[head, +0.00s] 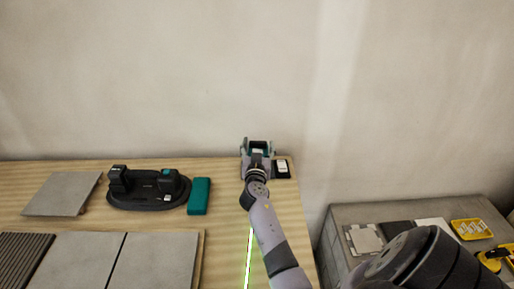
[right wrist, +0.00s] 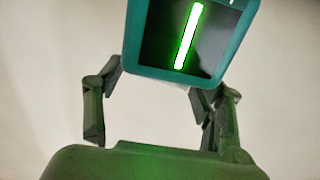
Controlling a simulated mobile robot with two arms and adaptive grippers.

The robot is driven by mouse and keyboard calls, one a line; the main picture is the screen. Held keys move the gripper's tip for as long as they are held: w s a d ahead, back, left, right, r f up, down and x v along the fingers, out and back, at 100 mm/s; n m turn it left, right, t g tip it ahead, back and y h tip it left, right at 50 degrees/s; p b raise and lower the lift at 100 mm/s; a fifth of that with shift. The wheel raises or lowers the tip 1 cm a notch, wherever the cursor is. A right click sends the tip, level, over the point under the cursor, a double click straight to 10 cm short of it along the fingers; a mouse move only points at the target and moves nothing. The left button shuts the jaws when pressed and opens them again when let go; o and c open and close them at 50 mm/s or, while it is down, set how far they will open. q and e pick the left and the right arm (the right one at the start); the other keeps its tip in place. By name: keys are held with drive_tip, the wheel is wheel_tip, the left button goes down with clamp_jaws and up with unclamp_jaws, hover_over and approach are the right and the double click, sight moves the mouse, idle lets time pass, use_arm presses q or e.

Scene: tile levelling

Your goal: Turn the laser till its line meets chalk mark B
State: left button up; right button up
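The teal laser (head: 258,151) stands at the back right of the wooden bench. In the right wrist view the teal laser (right wrist: 132,48) shows a dark window with a bright green strip, slightly tilted. My right gripper (head: 257,147) is at the laser, a finger on each side; whether they press on it is unclear. In the right wrist view the tips of my right gripper (right wrist: 157,78) pass behind the laser body. The green laser line (head: 248,262) runs along the bench toward the front, partly beside my right arm. I cannot make out chalk mark B. My left gripper is not in view.
A small dark case with a white piece (head: 282,168) lies just right of the laser. A teal block (head: 199,196), a black oval stand (head: 150,194), a loose tile (head: 62,194) and larger tiles (head: 155,262) occupy the left. A grey side table (head: 345,215) stands right.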

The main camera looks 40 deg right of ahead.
drive_tip(key=shift+o, duration=0.6)
drive_tip(key=shift+s, duration=0.1)
drive_tip(key=shift+a, duration=0.15)
drive_tip(key=v, duration=0.7)
drive_tip(key=shift+s, duration=0.15)
